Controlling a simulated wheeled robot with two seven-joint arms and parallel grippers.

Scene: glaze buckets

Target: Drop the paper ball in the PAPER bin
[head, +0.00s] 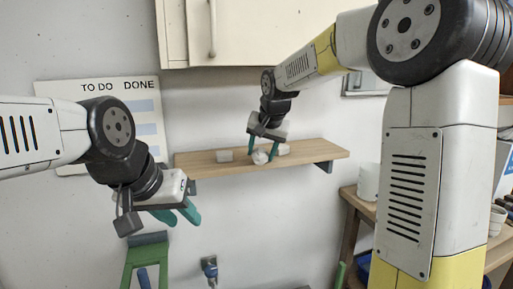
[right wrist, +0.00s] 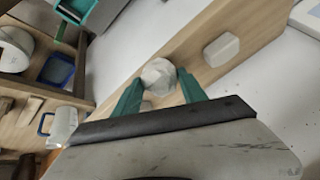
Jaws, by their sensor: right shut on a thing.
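The paper ball (head: 260,157) is a white crumpled lump at the wooden wall shelf (head: 325,151). My right gripper (head: 262,152) is shut on it, with one green finger on each side. In the right wrist view the paper ball (right wrist: 158,76) sits between the fingertips of my right gripper (right wrist: 158,88), in front of the shelf board (right wrist: 254,22). I cannot tell whether the ball still touches the shelf. My left gripper (head: 178,217) hangs at the left, away from the shelf, with its green fingers pointing down and right. No bin marked PAPER can be made out.
White blocks lie on the shelf, one left of the ball (head: 225,156) and one right of it (head: 283,149). A cabinet (head: 260,30) hangs above. A TO DO / DONE board (head: 110,110) is on the wall. A wooden bench with a white pot (head: 368,181) stands at the right.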

